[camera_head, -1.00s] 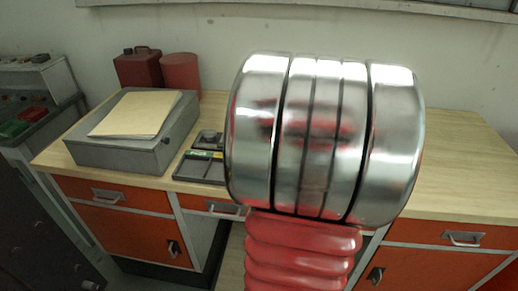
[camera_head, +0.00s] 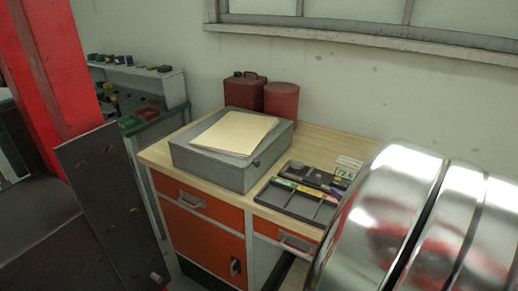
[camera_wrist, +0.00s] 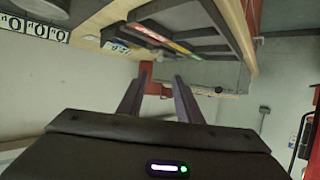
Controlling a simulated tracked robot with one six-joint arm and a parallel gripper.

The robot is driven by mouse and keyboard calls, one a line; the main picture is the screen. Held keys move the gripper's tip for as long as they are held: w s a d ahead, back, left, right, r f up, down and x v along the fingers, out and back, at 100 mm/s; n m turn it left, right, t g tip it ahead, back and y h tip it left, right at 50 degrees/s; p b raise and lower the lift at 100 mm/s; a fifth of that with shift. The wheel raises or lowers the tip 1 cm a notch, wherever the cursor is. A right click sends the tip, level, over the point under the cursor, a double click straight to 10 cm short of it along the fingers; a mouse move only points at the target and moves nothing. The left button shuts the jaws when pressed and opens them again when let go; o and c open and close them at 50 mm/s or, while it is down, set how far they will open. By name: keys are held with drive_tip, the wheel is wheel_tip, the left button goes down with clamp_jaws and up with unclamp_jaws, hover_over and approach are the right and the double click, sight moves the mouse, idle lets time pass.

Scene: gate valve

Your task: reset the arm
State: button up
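My gripper (camera_wrist: 162,82) shows in the wrist view with its two dark fingers apart and nothing between them, so it is open. Beyond the fingertips are the wooden desk and a pale wall, seen at a turned angle. A dark divided tray (camera_wrist: 185,28) is at the top of that view, apart from the fingers. In the head view, a large shiny metal arm joint of mine fills the lower right and hides part of the desk. The gripper itself does not show in the head view. No valve is visible.
The desk (camera_head: 335,140) has orange drawers and carries a grey box (camera_head: 230,172) with papers (camera_head: 235,132), a divided tray (camera_head: 297,203) and two red containers (camera_head: 262,95). A red upright (camera_head: 65,70) and dark plate (camera_head: 112,190) stand at the left.

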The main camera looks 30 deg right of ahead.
drive_tip(key=w+a+r+h, duration=0.1)
drive_tip(key=w+r+h, duration=0.2)
drive_tip(key=w+r, duration=0.4)
drive_tip(key=w+a+g, duration=0.1)
drive_tip(key=w+a, duration=0.4)
drive_tip(key=a, duration=0.2)
drive_tip(key=s+a+f+n+g+y, duration=0.1)
drive_tip(key=s+a, duration=0.3)
drive_tip(key=a, duration=0.5)
drive_tip(key=s+a+f+n+g+y, duration=0.1)
drive_tip(key=s+a, duration=0.4)
drive_tip(key=a, duration=0.5)
drive_tip(key=s+a+f+n+g+y, duration=0.1)
drive_tip(key=s+a+f+g+y, duration=0.2)
drive_tip(key=a, duration=0.6)
drive_tip(key=shift+s+a+n+g+y, duration=0.35)
drive_tip(key=shift+s+g+y, duration=0.25)
drive_tip(key=shift+s+y, duration=0.5)
